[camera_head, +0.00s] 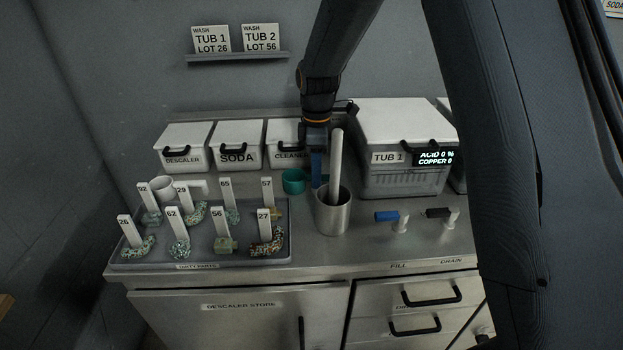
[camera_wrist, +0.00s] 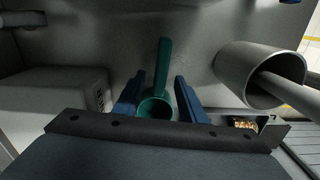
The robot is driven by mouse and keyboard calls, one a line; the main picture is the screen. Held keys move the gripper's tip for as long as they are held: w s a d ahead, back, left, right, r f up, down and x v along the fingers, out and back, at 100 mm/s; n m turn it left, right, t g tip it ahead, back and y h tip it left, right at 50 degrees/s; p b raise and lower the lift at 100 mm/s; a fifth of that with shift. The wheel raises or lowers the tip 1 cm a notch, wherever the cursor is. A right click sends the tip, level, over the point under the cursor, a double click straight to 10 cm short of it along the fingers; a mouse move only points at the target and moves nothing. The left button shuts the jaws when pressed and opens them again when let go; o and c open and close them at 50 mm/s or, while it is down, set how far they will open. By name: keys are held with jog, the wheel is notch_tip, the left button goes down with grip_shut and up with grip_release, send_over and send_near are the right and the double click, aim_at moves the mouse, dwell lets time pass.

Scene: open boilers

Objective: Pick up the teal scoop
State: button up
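The teal scoop (camera_head: 293,182) stands on the steel counter in front of the cleaner bin, left of the metal cup. In the wrist view the scoop (camera_wrist: 163,66) lies between the two blue fingers, its handle pointing up the picture and its round bowl nearer my palm. My gripper (camera_wrist: 160,80) is open, with a gap showing between each finger and the scoop. In the head view my gripper (camera_head: 318,182) points down just right of the scoop's bowl. The scoop's handle is hidden or unclear there.
A metal cup (camera_head: 333,218) holding a pale rod (camera_head: 336,160) stands close right of my gripper. A tray (camera_head: 200,265) of tagged parts is at the left. Lidded bins (camera_head: 235,158) line the back, and the tub 1 box (camera_head: 400,184) stands at the right.

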jog(key=shift+f, duration=1.1)
grip_shut()
